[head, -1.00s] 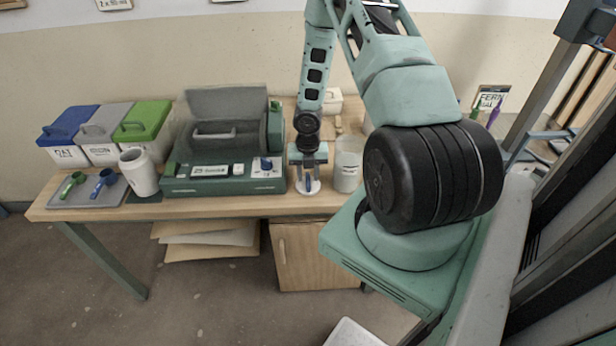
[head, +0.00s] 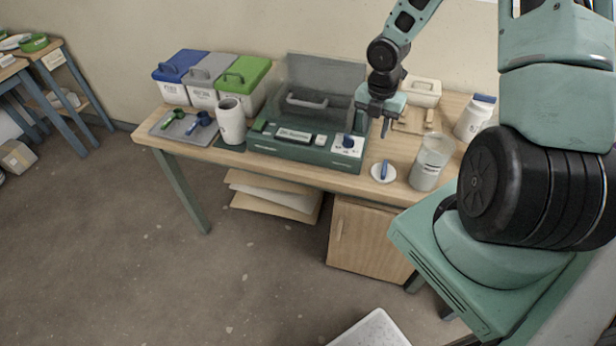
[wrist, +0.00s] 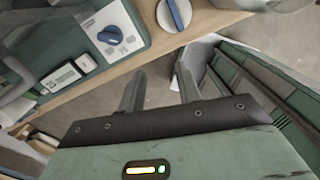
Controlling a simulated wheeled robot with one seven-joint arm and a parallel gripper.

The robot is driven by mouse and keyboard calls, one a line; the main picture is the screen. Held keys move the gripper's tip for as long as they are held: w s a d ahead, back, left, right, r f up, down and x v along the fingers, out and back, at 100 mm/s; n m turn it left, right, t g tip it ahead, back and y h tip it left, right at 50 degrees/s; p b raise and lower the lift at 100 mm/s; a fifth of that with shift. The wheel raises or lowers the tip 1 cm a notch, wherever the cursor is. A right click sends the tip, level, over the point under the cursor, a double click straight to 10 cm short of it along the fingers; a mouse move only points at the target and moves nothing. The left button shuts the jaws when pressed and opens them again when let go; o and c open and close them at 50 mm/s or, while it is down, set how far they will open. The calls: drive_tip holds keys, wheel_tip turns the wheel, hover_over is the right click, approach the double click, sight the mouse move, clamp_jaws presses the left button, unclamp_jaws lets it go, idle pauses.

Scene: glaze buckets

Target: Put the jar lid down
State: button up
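The jar lid, a white disc with a blue handle (head: 383,171), lies flat on the wooden table near its front edge, just left of the jar. It also shows at the top of the wrist view (wrist: 174,14). The jar (head: 430,165) is clear, with pale contents and a label, and stands upright. My gripper (head: 384,128) is above and behind the lid in the head view, apart from it. In the wrist view its two fingers (wrist: 160,72) are spread with nothing between them.
A white bottle (head: 474,117) stands behind the jar. A white mug (head: 231,121), a grey tray with scoops (head: 163,127) and lidded buckets (head: 203,93) stand further left.

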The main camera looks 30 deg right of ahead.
drive_tip(key=s+a+r+m, duration=0.2)
drive_tip(key=a+r+m, duration=0.3)
drive_tip(key=a, duration=0.5)
drive_tip(key=s+a+r+m, duration=0.1)
drive_tip(key=a+r+m, duration=0.2)
drive_tip(key=a+r, duration=0.6)
drive_tip(key=s+a+r+m, duration=0.2)
drive_tip(key=s+a+m, duration=0.2)
drive_tip(key=s+a, duration=0.3)
drive_tip(key=s+a+r+m+y, duration=0.1)
drive_tip(key=s+a+r+m, duration=0.2)
drive_tip(key=s+a, duration=0.5)
drive_tip(key=shift+s+a+m, duration=0.3)
drive_tip(key=shift+s+m, duration=0.1)
drive_tip(key=shift+s, duration=0.2)
wheel_tip(320, 180, down, 4)
drive_tip(key=b, duration=0.4)
drive_tip(key=shift+f, duration=0.1)
